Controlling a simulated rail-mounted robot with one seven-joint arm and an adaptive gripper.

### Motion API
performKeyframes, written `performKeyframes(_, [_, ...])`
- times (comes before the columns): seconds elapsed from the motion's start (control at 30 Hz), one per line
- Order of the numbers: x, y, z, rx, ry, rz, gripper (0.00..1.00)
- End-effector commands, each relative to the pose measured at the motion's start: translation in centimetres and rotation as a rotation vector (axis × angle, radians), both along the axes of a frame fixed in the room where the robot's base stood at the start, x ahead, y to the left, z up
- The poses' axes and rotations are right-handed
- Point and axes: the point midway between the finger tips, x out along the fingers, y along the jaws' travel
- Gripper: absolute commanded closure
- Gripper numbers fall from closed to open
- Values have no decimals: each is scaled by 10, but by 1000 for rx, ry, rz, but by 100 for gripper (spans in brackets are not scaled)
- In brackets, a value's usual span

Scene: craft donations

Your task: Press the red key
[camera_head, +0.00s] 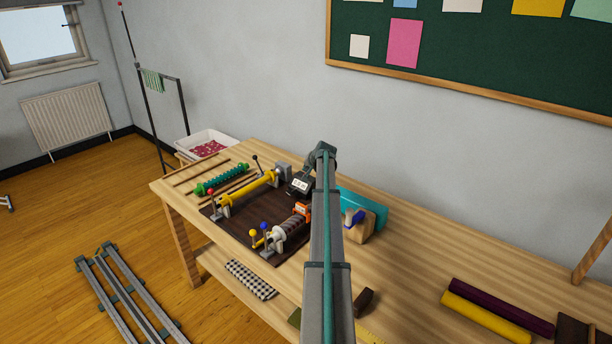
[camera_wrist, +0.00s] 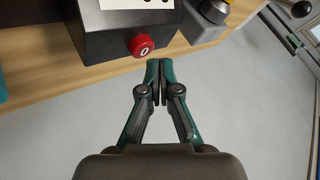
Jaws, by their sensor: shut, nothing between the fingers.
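The red key (camera_wrist: 142,46) is a round button with a white mark like a 0. It sits on the side of a dark grey box (camera_wrist: 100,42) with a white label on top. My gripper (camera_wrist: 158,64) is shut and empty. Its fingertips are just below and right of the key in the wrist view, with a small gap showing in the picture; the depth between them is unclear. In the head view, a dark box with a white label (camera_head: 300,185) stands beside the end of my arm. The key and my fingertips cannot be made out there.
The wooden workbench (camera_head: 410,240) carries a dark board with yellow and dark rollers and colour-knobbed levers. A teal panel (camera_head: 372,210) and wooden block stand right of my arm. Purple and yellow rolls (camera_head: 485,318) lie farther right. The bench between is mostly clear.

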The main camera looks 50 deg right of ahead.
Motion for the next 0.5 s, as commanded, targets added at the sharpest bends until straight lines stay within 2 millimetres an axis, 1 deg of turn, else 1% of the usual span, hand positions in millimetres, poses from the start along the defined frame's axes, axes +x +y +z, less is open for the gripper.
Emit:
performKeyframes(0.37, [0,0,2,0,0,0,100])
performKeyframes(0.5, [0,0,9,-1,0,-1,100])
